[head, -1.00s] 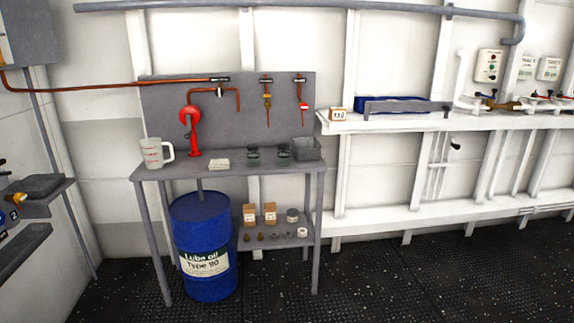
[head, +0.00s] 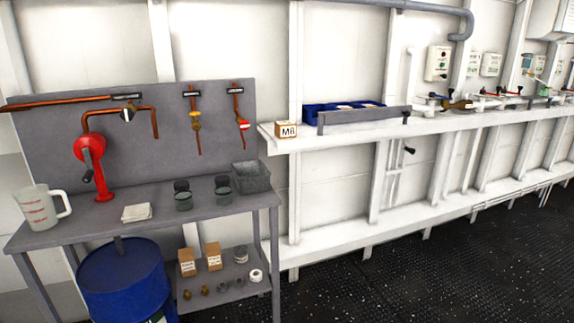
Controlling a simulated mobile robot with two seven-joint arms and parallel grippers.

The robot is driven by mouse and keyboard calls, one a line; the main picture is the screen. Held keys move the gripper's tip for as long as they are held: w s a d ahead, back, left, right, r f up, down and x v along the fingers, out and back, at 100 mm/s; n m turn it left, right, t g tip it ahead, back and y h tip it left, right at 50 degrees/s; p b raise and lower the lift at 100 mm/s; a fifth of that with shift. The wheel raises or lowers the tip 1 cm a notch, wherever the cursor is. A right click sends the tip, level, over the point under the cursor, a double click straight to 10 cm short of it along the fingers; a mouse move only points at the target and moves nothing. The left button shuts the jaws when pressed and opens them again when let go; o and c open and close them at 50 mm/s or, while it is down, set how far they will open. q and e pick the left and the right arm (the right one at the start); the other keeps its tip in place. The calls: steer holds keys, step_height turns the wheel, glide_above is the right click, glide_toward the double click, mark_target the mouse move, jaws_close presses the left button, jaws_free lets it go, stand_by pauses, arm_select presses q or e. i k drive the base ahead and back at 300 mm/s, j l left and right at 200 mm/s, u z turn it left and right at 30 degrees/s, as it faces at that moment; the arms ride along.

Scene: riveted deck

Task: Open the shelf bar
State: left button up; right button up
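The grey shelf bar (head: 365,120) runs along the front of the white wall shelf (head: 350,134), right of centre in the head view. It stands upright across the front of a blue bin (head: 322,112). A small dark knob or latch (head: 406,117) shows at its right end. Neither of my grippers is in view.
A grey workbench (head: 240,201) with a red hand pump (head: 92,165), a measuring jug (head: 40,207) and a grey bin (head: 250,177) stands at the left. A blue oil drum (head: 125,275) is under it. An M8 box (head: 286,130) sits left of the bar. Dark floor (head: 430,275) is clear at right.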

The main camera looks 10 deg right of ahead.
mark_target(335, 117)
steer(key=i+j+z, duration=0.2)
steer(key=i+z, duration=0.15)
steer(key=i+j+z, duration=0.65)
steer(key=i+j, duration=0.15)
steer(key=j, duration=0.25)
steer(key=i+l+z, duration=0.15)
steer(key=i+l, duration=0.2)
steer(key=i+l+z, duration=0.1)
steer(key=i+l, duration=0.15)
steer(key=i, duration=0.25)
steer(key=i+l+z, duration=0.15)
steer(key=i, duration=0.25)
steer(key=l, duration=0.1)
